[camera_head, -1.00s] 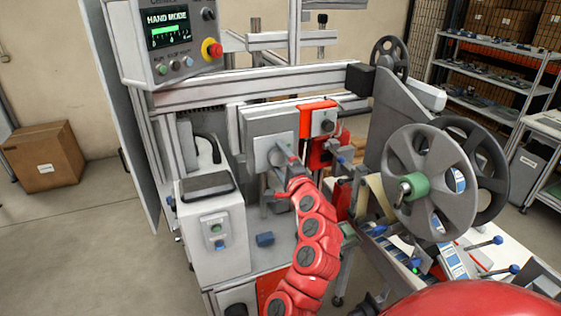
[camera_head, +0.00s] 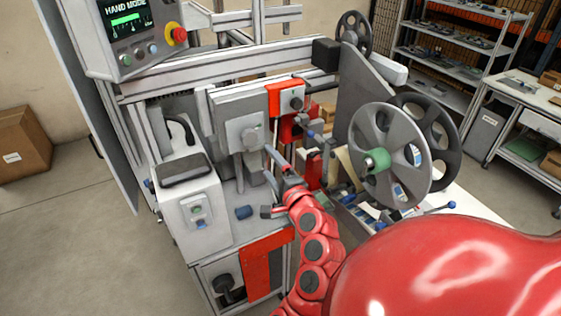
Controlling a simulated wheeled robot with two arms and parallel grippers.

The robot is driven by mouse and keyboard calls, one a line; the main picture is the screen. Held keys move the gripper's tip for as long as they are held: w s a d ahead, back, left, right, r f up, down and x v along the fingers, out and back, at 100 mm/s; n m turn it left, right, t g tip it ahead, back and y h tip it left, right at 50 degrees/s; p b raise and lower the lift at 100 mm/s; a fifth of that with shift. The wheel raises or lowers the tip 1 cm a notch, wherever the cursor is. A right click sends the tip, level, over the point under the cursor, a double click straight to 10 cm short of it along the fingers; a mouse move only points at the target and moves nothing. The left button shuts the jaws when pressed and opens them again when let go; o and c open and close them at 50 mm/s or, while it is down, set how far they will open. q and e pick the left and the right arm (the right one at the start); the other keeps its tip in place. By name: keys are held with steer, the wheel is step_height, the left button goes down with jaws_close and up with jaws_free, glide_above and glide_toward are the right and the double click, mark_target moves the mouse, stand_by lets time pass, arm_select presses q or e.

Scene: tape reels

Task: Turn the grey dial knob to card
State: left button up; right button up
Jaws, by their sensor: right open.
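A grey dial knob (camera_head: 250,138) sits on the front of a light grey box on the machine frame. Any pointer or "card" marking on it is too small to read. My right gripper (camera_head: 266,181) is open and empty, just below and to the right of the knob. One finger reaches up close to the knob's right side; the other is lower down. I cannot tell whether the upper finger touches the knob, but the jaws are not around it. My left gripper is not in view.
A control panel (camera_head: 128,37) reading "HAND MODE" with a red stop button is at upper left. A red bracket (camera_head: 287,86) with a dark knob is right of the grey box. Large reels (camera_head: 391,128) stand at right. A white cabinet (camera_head: 192,235) is below left.

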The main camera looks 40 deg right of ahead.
steer(key=p+v, duration=0.3)
steer(key=v, duration=0.2)
steer(key=shift+a+p, duration=0.1)
steer(key=shift+p, duration=0.2)
steer(key=shift+f, duration=0.1)
